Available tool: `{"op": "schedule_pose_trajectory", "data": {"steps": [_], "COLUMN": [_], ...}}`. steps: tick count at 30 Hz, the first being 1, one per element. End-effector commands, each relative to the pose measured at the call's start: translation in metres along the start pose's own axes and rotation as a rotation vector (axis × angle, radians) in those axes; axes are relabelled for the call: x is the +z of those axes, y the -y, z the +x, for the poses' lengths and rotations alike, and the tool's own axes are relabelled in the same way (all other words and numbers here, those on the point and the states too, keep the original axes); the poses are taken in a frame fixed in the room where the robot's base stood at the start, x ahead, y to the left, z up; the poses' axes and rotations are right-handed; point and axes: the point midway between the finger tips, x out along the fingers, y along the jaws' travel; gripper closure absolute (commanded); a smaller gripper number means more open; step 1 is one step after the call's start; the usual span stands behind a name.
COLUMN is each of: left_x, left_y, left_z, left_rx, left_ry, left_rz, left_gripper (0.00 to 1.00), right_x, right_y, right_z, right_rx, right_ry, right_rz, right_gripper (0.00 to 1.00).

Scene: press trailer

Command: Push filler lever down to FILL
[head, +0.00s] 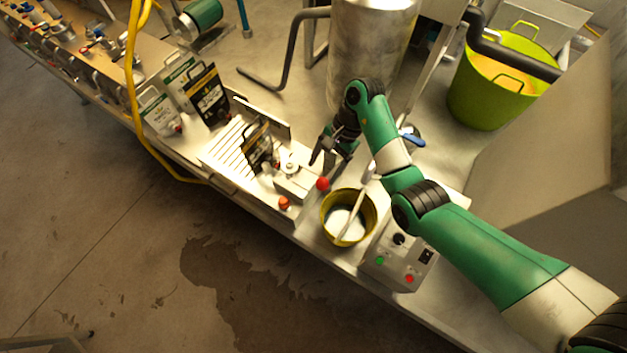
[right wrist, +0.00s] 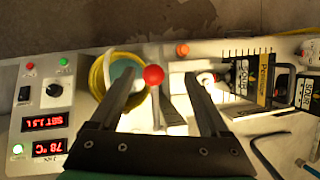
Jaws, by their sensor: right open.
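The filler lever shows as a red ball knob (head: 323,184) at the edge of the small white filler unit (head: 297,183). In the right wrist view the red knob (right wrist: 153,75) sits on a thin metal stem and appears between my two fingers. My right gripper (head: 325,155) is just behind the knob in the head view, with a small gap between them in that picture. Its fingers (right wrist: 160,80) are spread and hold nothing. I cannot tell the height gap to the knob. My left gripper is not in view.
A yellow bucket (head: 333,232) stands close to the knob, and a control box (head: 384,270) with buttons is beyond it. Black pouches (head: 209,95) stand to the left. A large steel vessel (head: 368,45) is behind.

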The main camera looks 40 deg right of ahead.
Motion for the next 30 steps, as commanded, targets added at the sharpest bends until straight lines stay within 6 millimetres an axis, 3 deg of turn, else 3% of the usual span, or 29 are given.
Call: {"op": "schedule_pose_trajectory", "data": {"steps": [1, 4, 11, 24, 30], "left_x": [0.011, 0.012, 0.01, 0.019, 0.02], "left_y": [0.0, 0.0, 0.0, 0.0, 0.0], "left_z": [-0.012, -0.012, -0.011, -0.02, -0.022], "left_rx": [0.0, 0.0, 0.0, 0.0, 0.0], "left_ry": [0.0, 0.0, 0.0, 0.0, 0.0], "left_rz": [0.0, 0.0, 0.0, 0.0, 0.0], "left_gripper": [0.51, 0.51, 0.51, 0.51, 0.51], "right_x": [-0.024, -0.035, -0.034, -0.033, -0.033], "right_y": [-0.01, -0.013, -0.012, -0.01, -0.009], "right_z": [0.012, 0.007, 0.016, 0.106, 0.12], "right_rx": [-0.005, -0.022, -0.022, -0.022, -0.026], "right_ry": [0.007, 0.004, 0.006, 0.005, 0.004], "right_rz": [0.046, 0.072, 0.072, 0.071, 0.07], "right_gripper": [0.2, 0.2, 0.2, 0.2, 0.2]}}
